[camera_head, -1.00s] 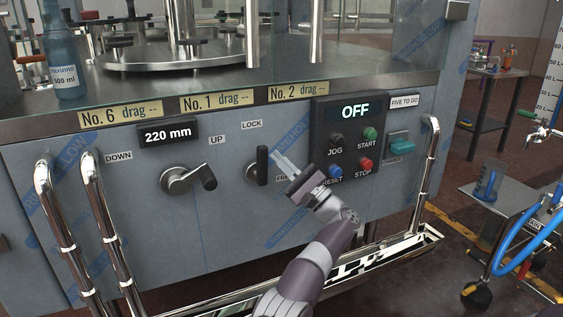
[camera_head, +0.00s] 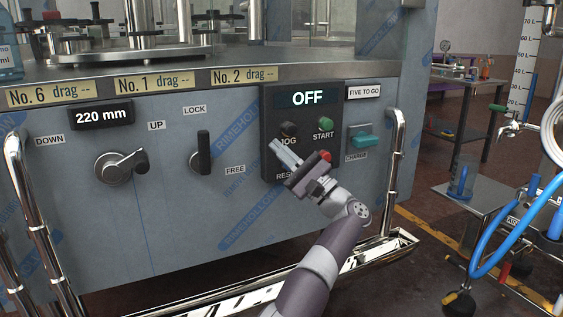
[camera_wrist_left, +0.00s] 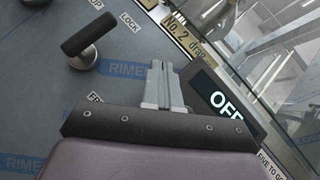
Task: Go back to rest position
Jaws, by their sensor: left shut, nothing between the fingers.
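My left gripper (camera_head: 287,157) is shut and empty in front of the control panel (camera_head: 272,118) in the head view. Its fingers lie together and it hides part of the panel, including most of the lower buttons. In the left wrist view the closed fingers (camera_wrist_left: 157,85) point toward the machine front, with the lock lever (camera_wrist_left: 90,34) to their left and the panel's OFF display (camera_wrist_left: 224,104) to their right. In the head view the lock lever (camera_head: 204,152) stands upright, apart from the gripper. My right gripper is not in view.
The crank handle (camera_head: 122,167) is on the machine front at left. Chrome rails (camera_head: 394,170) stick out at both sides, with a metal tray (camera_head: 385,250) below. A cart (camera_head: 480,205) with blue hoses stands at right. Open floor lies between.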

